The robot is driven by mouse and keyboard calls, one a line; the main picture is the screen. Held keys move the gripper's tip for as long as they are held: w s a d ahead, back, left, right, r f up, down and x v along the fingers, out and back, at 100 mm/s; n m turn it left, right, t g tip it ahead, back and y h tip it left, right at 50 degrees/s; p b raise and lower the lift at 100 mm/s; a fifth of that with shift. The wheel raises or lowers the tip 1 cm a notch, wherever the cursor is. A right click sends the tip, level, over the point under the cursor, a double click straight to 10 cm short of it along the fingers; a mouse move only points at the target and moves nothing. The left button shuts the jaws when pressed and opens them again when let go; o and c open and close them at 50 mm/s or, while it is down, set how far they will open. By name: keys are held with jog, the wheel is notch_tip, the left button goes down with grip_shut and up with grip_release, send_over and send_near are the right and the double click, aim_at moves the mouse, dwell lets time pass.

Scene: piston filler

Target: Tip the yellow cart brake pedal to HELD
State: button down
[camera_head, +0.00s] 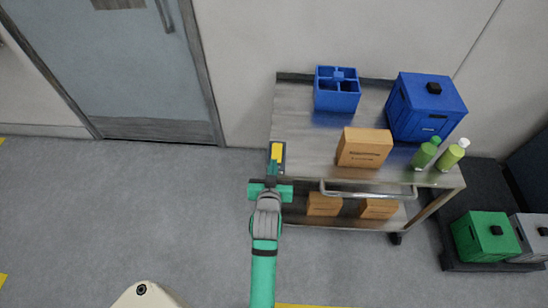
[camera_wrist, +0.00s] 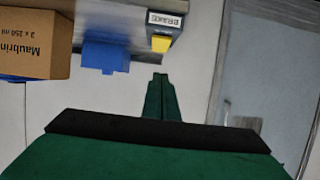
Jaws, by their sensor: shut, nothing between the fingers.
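The yellow brake pedal (camera_head: 277,152) sits in a dark housing at the left front corner of the steel cart (camera_head: 305,148). In the wrist view the yellow pedal (camera_wrist: 161,44) sticks out below a grey housing with a white label (camera_wrist: 165,20); the label's print is blurred and seems to read BRAKE. My gripper (camera_head: 273,172) is shut and empty, its tips just in front of the pedal in the head view. In the wrist view my gripper's tips (camera_wrist: 160,76) point at the pedal with a visible gap. I cannot tell which position the pedal is in.
The cart carries a blue divided crate (camera_head: 337,105), a blue lidded box (camera_head: 425,107), a cardboard box (camera_head: 364,147) and two green bottles (camera_head: 424,154). More cardboard boxes (camera_head: 323,204) lie on its lower shelf. A handle bar (camera_head: 390,194) runs along the front. Floor to the left is clear.

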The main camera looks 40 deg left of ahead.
jog(key=s+d, duration=0.1)
jog(key=s, duration=0.1)
jog(key=s+d, duration=0.1)
jog(key=shift+s+d+r, duration=0.25)
jog(key=shift+s+d, duration=0.05)
dwell(0.4)
jog(key=s+d+f+m+t+h, duration=0.1)
jog(key=s+d+f+m+h, duration=0.1)
jog(key=s+d, duration=0.55)
jog(key=s+d+f+m+t+h, duration=0.15)
jog(key=s+d, duration=0.35)
jog(key=d, duration=0.6)
jog(key=s+d+r+m+h, duration=0.1)
jog(key=s+d+r+h, duration=0.1)
jog(key=s+d, duration=0.3)
jog(key=s+d+r+m+t+h, duration=0.1)
jog(key=s+d+r, duration=0.2)
jog(key=s, duration=0.6)
jog(key=shift+d+m+h, duration=0.35)
jog(key=shift+d, duration=0.55)
